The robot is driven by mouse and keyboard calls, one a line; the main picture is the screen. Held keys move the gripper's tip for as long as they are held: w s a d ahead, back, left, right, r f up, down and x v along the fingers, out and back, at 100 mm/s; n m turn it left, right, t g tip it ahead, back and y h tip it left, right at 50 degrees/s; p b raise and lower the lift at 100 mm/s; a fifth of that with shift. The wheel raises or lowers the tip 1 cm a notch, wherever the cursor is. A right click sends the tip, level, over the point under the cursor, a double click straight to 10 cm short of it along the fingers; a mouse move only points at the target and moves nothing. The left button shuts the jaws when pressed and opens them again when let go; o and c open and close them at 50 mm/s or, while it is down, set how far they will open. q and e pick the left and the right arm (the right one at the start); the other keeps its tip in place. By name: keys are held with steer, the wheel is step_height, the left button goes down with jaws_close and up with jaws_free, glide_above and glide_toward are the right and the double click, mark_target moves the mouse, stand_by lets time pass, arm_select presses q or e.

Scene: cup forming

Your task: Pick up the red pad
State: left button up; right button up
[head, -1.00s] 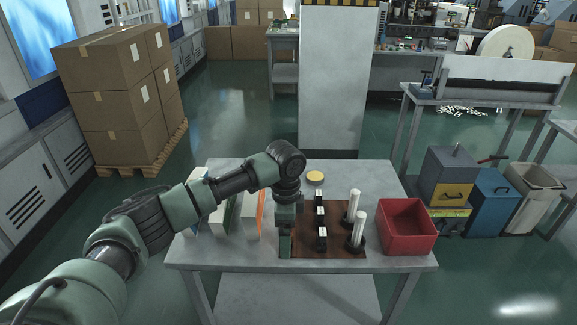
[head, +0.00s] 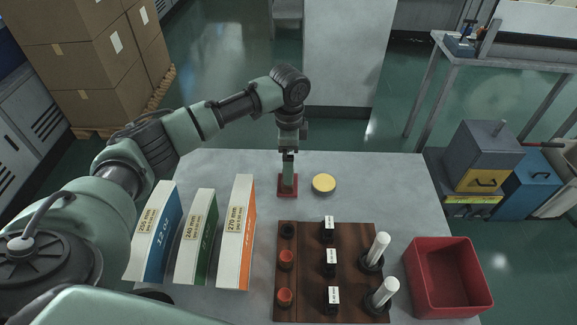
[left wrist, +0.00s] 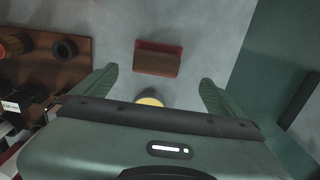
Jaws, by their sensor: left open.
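The red pad (head: 287,193) is a small dark red square lying on the grey table, partly hidden behind my left gripper (head: 288,182) in the head view. In the left wrist view the pad (left wrist: 158,60) lies flat beyond the open fingertips, roughly centred between them. My left gripper (left wrist: 158,82) is open, with nothing between its fingers, and points down over the pad. Whether a finger touches the pad cannot be told. My right gripper is not in view.
A yellow disc (head: 324,184) lies just right of the pad. A wooden board (head: 310,296) with cups, black holders and white rods stands nearer me. Three labelled boxes (head: 199,236) are at left, a red bin (head: 447,278) at right. The table's back left is bare.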

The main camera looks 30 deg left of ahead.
arm_select(q)
steer(key=shift+f, duration=0.45)
steer(key=shift+s+f, duration=0.25)
steer(key=shift+f, duration=0.55)
step_height(320, 180, down, 4)
steer(key=shift+s+f+p, duration=0.1)
steer(key=shift+f+p, duration=0.15)
steer(key=shift+p, duration=0.25)
steer(key=shift+f, duration=0.25)
steer(key=c, duration=1.4)
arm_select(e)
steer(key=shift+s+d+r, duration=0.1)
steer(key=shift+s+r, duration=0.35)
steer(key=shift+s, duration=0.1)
arm_select(q)
steer(key=shift+r, duration=0.15)
steer(key=shift+r, duration=0.6)
step_height(320, 180, up, 19)
steer(key=b, duration=0.1)
steer(key=shift+f, duration=0.2)
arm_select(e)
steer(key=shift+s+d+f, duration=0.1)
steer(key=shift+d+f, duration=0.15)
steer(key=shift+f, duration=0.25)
